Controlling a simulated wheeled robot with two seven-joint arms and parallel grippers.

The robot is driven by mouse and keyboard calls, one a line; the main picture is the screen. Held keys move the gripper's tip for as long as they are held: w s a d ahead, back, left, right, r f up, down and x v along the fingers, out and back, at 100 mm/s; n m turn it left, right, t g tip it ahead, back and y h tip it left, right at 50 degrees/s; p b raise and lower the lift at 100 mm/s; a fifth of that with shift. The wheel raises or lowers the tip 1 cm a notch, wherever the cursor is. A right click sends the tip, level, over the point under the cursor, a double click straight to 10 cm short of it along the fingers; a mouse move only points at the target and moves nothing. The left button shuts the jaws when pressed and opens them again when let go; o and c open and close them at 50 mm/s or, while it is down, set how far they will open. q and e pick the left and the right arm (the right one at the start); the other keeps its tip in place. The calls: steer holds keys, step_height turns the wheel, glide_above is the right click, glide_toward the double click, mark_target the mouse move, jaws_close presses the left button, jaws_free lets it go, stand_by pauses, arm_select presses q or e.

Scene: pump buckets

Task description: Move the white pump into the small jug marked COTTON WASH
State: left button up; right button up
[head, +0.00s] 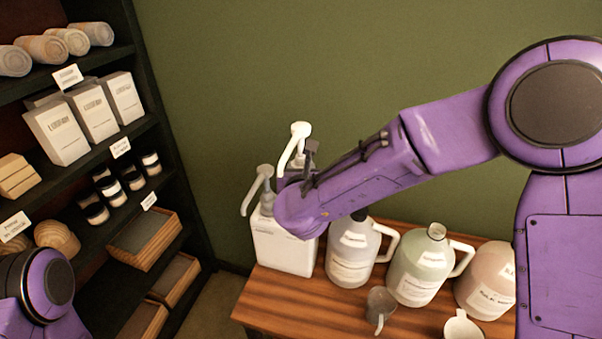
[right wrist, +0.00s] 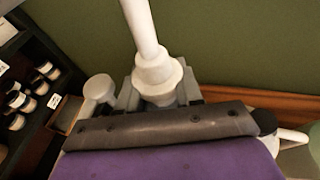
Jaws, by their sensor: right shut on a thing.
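The white pump (head: 298,138) is upright, held above the back of the table, with its spout bending down to the left. My right gripper (head: 299,168) is shut on it. In the right wrist view, the pump's white stem and collar (right wrist: 157,72) sit between the jaws; its lower end is hidden. Three jugs stand in a row: a greyish one (head: 352,262), a pale green one with an open mouth (head: 420,272) and a pinkish one (head: 487,285). I cannot read which label says COTTON WASH. My left gripper is out of view.
A white square container (head: 282,246) with a grey pump (head: 263,192) stands at the table's left, close to my right gripper. A grey cup (head: 381,304) and a cream cup (head: 462,328) are in front. A dark shelf (head: 125,152) is at left. The table's front left (head: 290,300) is clear.

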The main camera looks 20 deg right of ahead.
mark_target(301, 139)
steer(key=shift+r, duration=0.65)
steer(key=shift+r, duration=3.5)
steer(key=shift+r, duration=0.9)
